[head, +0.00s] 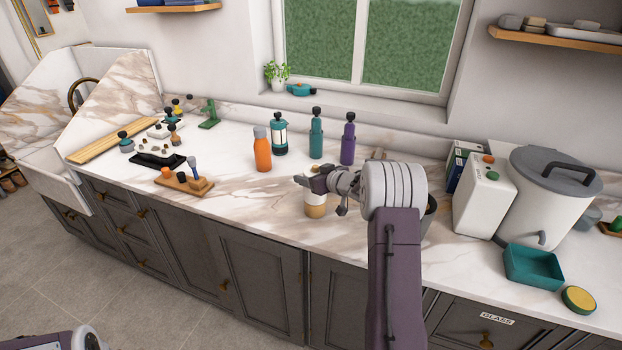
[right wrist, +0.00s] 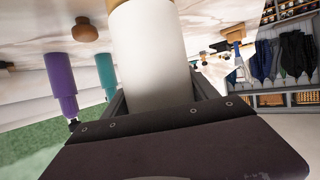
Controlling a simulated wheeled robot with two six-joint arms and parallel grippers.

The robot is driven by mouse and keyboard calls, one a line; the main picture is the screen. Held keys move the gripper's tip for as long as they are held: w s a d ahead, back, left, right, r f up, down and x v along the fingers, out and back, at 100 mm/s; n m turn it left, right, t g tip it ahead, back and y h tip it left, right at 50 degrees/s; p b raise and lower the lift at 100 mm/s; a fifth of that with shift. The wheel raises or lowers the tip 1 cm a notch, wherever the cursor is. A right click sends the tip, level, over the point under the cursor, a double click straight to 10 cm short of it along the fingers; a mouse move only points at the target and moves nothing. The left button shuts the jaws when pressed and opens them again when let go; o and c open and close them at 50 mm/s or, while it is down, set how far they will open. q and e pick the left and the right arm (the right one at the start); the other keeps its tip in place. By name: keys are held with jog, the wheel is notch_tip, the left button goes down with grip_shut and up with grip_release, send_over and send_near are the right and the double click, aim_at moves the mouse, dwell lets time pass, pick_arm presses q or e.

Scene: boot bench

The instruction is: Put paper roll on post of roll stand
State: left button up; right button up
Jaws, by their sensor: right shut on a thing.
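My right gripper (head: 317,186) is shut on a white cylinder with a tan lower part, which looks like the paper roll (head: 315,207). The roll stands upright over the front of the marble counter; I cannot tell whether it touches the surface. In the right wrist view the white roll (right wrist: 150,55) fills the gap between the fingers (right wrist: 160,100), with its tan end at the top edge. I cannot make out the roll stand or its post for certain; my right arm hides part of the counter. My left gripper is not in view.
An orange bottle (head: 262,150), a teal bottle (head: 316,138) and a purple bottle (head: 348,143) stand behind the roll. A small wooden knob-shaped thing (right wrist: 85,32) shows near the bottles. A white canister (head: 540,205) and teal tray (head: 533,267) are at right.

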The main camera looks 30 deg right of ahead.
jog(key=shift+s, duration=0.1)
jog(key=o, duration=1.4)
jog(key=shift+f, duration=0.1)
jog(key=shift+o, duration=0.2)
jog(key=shift+s+r, duration=0.1)
jog(key=shift+r, duration=0.25)
jog(key=v, duration=1.1)
jog(key=shift+s, duration=0.35)
jog(key=shift+d, duration=0.1)
